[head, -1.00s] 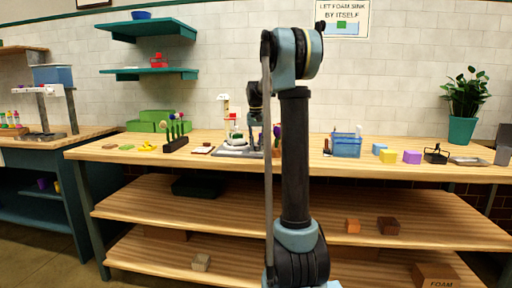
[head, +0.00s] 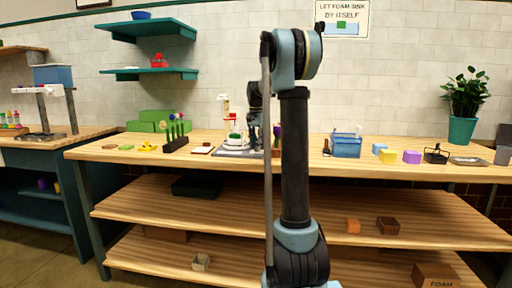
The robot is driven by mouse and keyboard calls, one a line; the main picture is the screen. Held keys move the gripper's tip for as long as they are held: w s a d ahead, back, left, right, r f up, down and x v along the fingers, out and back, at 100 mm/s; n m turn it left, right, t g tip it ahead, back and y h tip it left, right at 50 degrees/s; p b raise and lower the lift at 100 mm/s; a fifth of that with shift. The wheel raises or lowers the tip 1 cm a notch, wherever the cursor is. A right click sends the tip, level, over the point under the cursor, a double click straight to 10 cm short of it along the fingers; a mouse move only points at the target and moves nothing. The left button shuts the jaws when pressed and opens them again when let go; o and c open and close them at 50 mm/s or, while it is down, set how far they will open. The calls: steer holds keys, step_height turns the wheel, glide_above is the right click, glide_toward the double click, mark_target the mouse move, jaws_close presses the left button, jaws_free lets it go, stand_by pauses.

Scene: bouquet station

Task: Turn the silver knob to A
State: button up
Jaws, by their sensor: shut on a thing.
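A small station with a grey base (head: 228,153) stands on the wooden bench, left of my arm's upright link. A white and green piece (head: 234,134) stands on it. My dark gripper (head: 255,142) points down at the right side of this station. Its jaws are closed on a small part there, which fits the silver knob. The knob itself is too small and too covered to make out. Its pointer and any letter A cannot be read from here.
A dark rack with flowers (head: 175,143) stands left of the station. A blue basket (head: 347,146) stands to the right, then several coloured blocks and a potted plant (head: 463,103). My arm link hides part of the bench beside the station.

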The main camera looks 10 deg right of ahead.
steer(key=shift+w+a+r, duration=0.1)
steer(key=shift+w, duration=0.05)
steer(key=o, duration=1.1)
step_height(320, 180, up, 12)
steer(key=shift+w+a+f, duration=0.1)
steer(key=shift+f, duration=0.05)
